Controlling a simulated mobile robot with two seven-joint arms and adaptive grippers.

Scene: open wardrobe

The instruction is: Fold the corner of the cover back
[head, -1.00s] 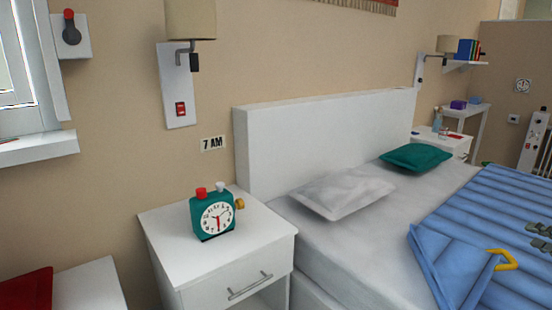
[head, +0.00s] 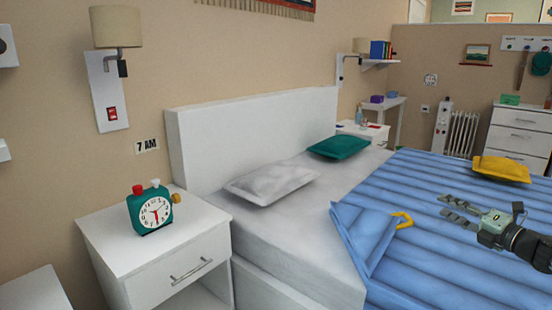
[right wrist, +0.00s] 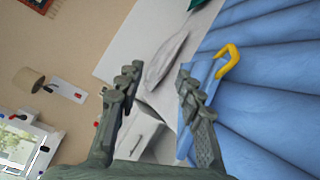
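The blue quilted cover (head: 430,190) lies over the bed. Its near corner is turned back as a flap (head: 362,232) with a yellow loop handle (head: 403,220) at its edge. The flap and the yellow loop (right wrist: 229,60) also show in the right wrist view. My right gripper (head: 450,208) is open and empty above the cover, to the right of the loop and apart from it. In the right wrist view its two fingers (right wrist: 158,88) are spread with nothing between them. My left gripper is not in view.
A white pillow (head: 270,183) and a green pillow (head: 338,146) lie near the headboard (head: 250,135). A yellow cushion (head: 500,168) lies on the cover's far side. A nightstand (head: 165,250) with a green alarm clock (head: 150,209) stands beside the bed.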

